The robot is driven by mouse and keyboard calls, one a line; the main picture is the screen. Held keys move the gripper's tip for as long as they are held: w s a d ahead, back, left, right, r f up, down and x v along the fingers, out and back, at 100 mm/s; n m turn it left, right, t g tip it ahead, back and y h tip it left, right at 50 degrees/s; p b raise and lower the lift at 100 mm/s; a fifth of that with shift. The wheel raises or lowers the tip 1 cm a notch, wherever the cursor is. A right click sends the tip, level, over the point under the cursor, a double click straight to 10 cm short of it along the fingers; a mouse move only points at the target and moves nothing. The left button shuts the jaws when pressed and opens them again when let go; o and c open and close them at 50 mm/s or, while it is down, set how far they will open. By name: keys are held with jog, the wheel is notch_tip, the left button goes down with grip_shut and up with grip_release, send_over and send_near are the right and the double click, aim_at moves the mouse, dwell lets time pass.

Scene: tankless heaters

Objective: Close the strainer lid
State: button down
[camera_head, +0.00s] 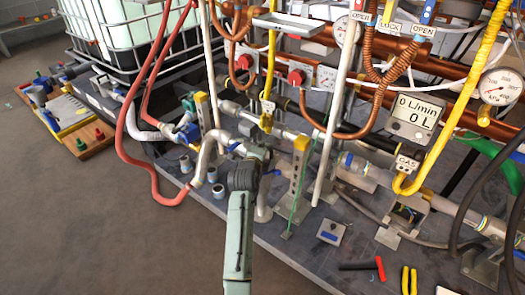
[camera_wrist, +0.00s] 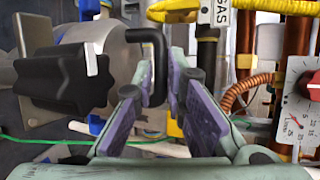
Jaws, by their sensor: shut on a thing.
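My gripper (camera_wrist: 164,78) shows in the wrist view with its two purple-padded fingers around a black bent handle (camera_wrist: 148,37), and is shut on it. The handle runs down between the fingers. A large black ribbed knob (camera_wrist: 68,75) on a grey metal body is left of the fingers, apart from them. I cannot tell for sure which part is the strainer lid, or whether the handle belongs to it. In the head view my gripper (camera_head: 258,152) is among the lower pipes, and its fingertips and the held handle are hard to make out there.
A red hose (camera_head: 127,110) hangs at left. Red-handled pliers (camera_head: 362,265) lie on the dark platform.

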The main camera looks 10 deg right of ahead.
jog(key=shift+s+f, duration=0.1)
jog(key=shift+f, duration=0.45)
jog(key=c, duration=1.9)
grip_release()
jog(key=shift+f, duration=0.1)
jog(key=shift+r, duration=0.2)
notch_tip(320, 180, up, 10)
